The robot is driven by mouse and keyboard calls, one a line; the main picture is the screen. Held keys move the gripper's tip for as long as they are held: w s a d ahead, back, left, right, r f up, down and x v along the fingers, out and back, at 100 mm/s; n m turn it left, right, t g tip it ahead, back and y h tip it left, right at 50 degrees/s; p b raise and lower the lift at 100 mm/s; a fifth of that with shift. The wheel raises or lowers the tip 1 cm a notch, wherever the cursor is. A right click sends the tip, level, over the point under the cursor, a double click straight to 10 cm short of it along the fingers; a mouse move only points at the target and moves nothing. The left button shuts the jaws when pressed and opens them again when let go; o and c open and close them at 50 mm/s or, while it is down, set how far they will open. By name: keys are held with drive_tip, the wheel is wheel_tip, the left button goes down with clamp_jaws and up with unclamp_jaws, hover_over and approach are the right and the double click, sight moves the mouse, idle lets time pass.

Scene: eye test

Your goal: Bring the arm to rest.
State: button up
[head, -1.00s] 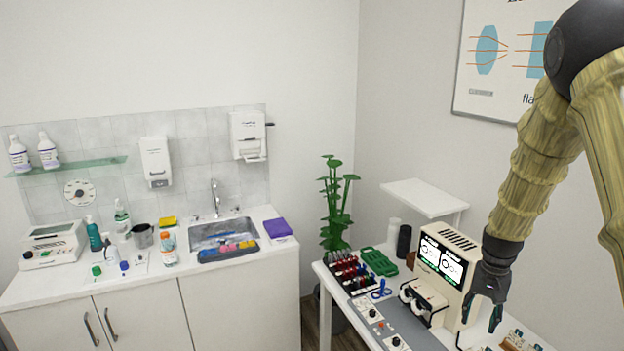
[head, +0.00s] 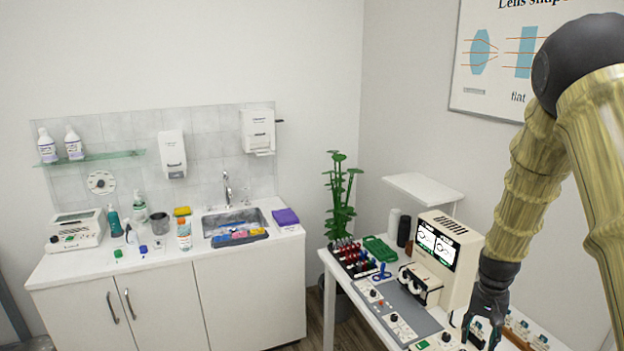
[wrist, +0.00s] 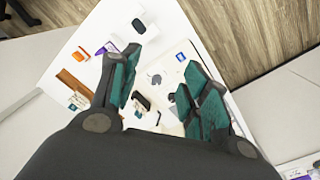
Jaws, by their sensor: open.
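My gripper (head: 482,331) hangs at the lower right of the head view, pointing down over the right-hand table, beside the beige eye-test machine (head: 465,233). In the wrist view my gripper (wrist: 158,92) has its two teal-padded fingers spread apart with nothing held between them. Below the fingers, the white table top (wrist: 95,30) shows with small items on it. My arm comes down from the upper right of the head view. The gripper's height above the table is hard to tell.
A rack of red and black pieces (head: 352,256), a green tray (head: 380,248) and a grey control panel (head: 398,315) share the table with the machine. A plant (head: 340,195) stands behind. The sink counter (head: 95,262) is at left. Wood floor (wrist: 245,35) shows beyond the table.

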drive_tip(key=s+a+f+n, duration=0.1)
drive_tip(key=s+a+f, duration=0.2)
drive_tip(key=s+f, duration=0.3)
drive_tip(key=s+a+f+n, duration=0.15)
drive_tip(key=s+f, duration=0.25)
drive_tip(key=f, duration=0.5)
drive_tip(key=s+a+f+n, duration=0.1)
drive_tip(key=s+a+f, duration=0.35)
drive_tip(key=s, duration=0.55)
drive_tip(key=s+a+f+n, duration=0.1)
drive_tip(key=s+a+f, duration=0.4)
drive_tip(key=s, duration=0.4)
drive_tip(key=s+a+f+n, duration=0.25)
drive_tip(key=s+a, duration=0.35)
drive_tip(key=s, duration=0.4)
wheel_tip(320, 180, down, 10)
drive_tip(key=m+b, duration=0.1)
drive_tip(key=b, duration=0.9)
drive_tip(key=shift+w+d+f, duration=0.2)
drive_tip(key=shift+w+d, duration=0.1)
drive_tip(key=shift+w, duration=0.15)
